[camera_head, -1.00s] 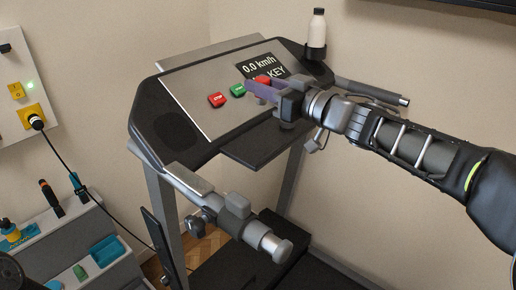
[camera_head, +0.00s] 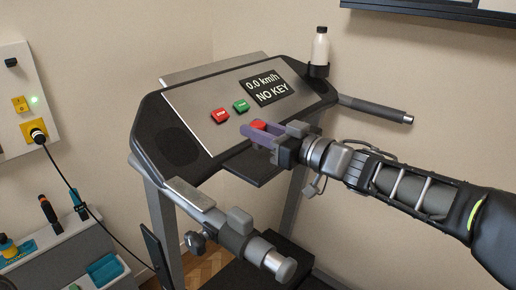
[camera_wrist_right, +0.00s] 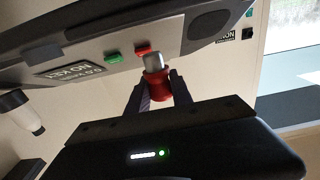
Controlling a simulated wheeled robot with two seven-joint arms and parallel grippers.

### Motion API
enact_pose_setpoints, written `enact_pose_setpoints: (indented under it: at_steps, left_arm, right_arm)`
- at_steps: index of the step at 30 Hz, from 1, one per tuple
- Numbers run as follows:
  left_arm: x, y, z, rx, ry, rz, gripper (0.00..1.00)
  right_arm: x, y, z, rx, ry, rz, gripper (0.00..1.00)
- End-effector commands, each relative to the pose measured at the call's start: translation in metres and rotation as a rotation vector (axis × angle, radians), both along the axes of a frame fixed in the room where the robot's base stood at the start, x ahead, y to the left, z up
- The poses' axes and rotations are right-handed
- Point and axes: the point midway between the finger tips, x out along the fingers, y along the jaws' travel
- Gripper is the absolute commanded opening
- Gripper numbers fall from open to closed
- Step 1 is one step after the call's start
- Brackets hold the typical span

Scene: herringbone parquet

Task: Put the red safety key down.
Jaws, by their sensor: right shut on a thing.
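The red safety key (camera_head: 259,125) is held between the purple fingers of my right gripper (camera_head: 266,137). In the right wrist view the key's red body (camera_wrist_right: 158,86) sits between the two fingertips (camera_wrist_right: 160,92), with a silver-grey part pointing towards the console. My right gripper is shut on it, in front of the lower edge of the treadmill console (camera_head: 190,95) and above the small dark shelf (camera_head: 247,167). Whether the key touches the console or shelf cannot be told. The display (camera_head: 266,87) reads 0.0 km/h and NO KEY. My left gripper is not in view.
A red button (camera_head: 220,115) and a green button (camera_head: 241,106) are on the console. A white bottle (camera_head: 320,48) stands in the holder at the right. Handrails (camera_head: 375,108) stick out on both sides. A wall panel (camera_head: 15,105) and a grey bench (camera_head: 60,245) are at the left.

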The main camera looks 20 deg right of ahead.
Motion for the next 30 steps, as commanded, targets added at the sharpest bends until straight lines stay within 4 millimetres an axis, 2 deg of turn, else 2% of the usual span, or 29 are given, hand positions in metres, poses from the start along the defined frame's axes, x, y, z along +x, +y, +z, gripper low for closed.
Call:
enact_pose_setpoints:
  at_steps: [8, 16, 29, 30]
  left_arm:
    - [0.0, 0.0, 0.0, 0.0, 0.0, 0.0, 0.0]
    - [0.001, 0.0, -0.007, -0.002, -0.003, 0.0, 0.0]
    - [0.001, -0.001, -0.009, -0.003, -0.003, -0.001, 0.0]
    - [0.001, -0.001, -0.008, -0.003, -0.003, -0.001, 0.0]
  right_arm:
    - [0.0, 0.0, -0.002, 0.001, 0.001, 0.0, 0.0]
    - [0.0, -0.001, -0.036, 0.003, 0.003, -0.001, 0.0]
    - [0.0, 0.0, -0.041, 0.001, 0.001, -0.001, 0.0]
    - [0.0, 0.0, -0.04, 0.001, 0.001, -0.001, 0.3]
